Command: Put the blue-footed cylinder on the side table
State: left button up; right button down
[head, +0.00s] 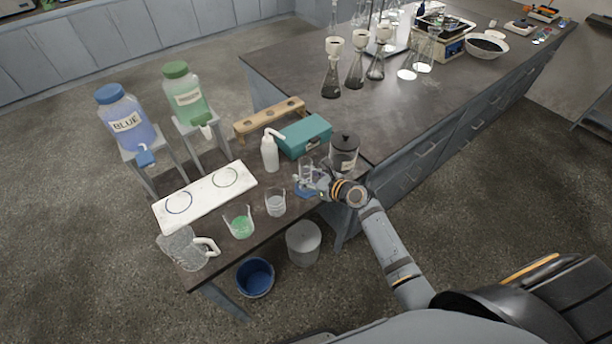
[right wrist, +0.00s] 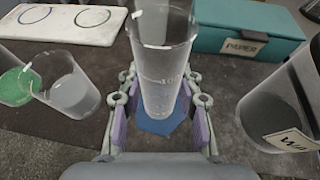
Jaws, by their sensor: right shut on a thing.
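The blue-footed cylinder (head: 307,171) is clear and stands upright at the right part of the dark side table (head: 262,225). In the right wrist view the cylinder (right wrist: 163,80) rises between my fingers, with its blue foot low behind them. My right gripper (head: 318,186) is shut around the cylinder's lower part; the fingers also show in the wrist view (right wrist: 160,115). The foot is at or very close to the table top; I cannot tell whether it touches. My left gripper is not in view.
A dark jar (head: 344,152), teal box (head: 305,136) and white wash bottle (head: 270,150) stand close by. Left are a clear-liquid beaker (head: 275,203), green beaker (head: 239,222), jug (head: 186,249) and white board (head: 205,196). Buckets (head: 255,278) stand on the floor below.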

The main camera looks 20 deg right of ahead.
jog(key=c, duration=0.9)
grip_release()
jog(key=shift+f, duration=0.15)
jog(key=shift+r, duration=0.25)
jog(key=p+v, duration=0.1)
jog(key=v, duration=1.1)
jog(key=shift+f, duration=0.15)
jog(key=shift+f, duration=0.1)
